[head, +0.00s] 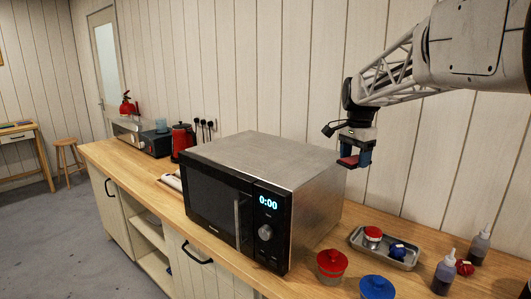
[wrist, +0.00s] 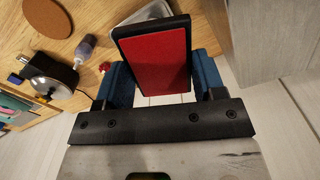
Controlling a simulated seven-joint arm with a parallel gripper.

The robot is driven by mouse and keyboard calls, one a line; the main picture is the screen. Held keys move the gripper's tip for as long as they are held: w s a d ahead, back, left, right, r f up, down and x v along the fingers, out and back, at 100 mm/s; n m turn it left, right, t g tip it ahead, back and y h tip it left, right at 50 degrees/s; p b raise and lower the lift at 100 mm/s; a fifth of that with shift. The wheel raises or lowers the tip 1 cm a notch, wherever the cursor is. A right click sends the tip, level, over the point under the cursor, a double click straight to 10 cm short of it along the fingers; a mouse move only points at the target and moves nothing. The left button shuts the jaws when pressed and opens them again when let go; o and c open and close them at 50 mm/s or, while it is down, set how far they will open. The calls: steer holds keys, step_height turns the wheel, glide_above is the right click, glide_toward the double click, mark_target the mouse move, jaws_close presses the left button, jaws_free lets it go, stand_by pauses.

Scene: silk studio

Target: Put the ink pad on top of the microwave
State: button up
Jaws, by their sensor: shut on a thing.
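The ink pad is a flat black case with a red face. In the wrist view the ink pad (wrist: 155,60) sits between the two blue fingers of my gripper (wrist: 158,85), which is shut on it. In the head view my gripper (head: 356,154) hangs in the air to the right of the microwave, with the ink pad (head: 348,161) showing red between the fingers. The microwave (head: 262,152) stands on the wooden counter, its flat metal top bare. The pad is higher than the counter and apart from the microwave.
A metal tray (head: 407,262) with small red and blue items lies right of the microwave. A red kettle (head: 182,140) stands behind the microwave's left side.

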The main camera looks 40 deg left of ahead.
steer(key=s+a+r, duration=0.1)
steer(key=a, duration=0.3)
steer(key=s+a+r+n, duration=0.1)
steer(key=s+a, duration=0.1)
steer(key=a, duration=0.2)
steer(key=s+a+r+n, duration=0.1)
steer(key=a, duration=0.4)
steer(key=shift+s+a, duration=0.1)
steer(key=shift+s, duration=0.15)
step_height(320, 180, up, 2)
steer(key=n, duration=0.2)
glide_above(268, 163)
steer(key=shift+s+r, duration=0.1)
steer(key=shift+r, duration=0.1)
steer(key=shift+f, duration=2)
steer(key=shift+f, duration=0.1)
steer(key=shift+f, duration=1.9)
steer(key=shift+f, duration=0.15)
steer(key=o, duration=1)
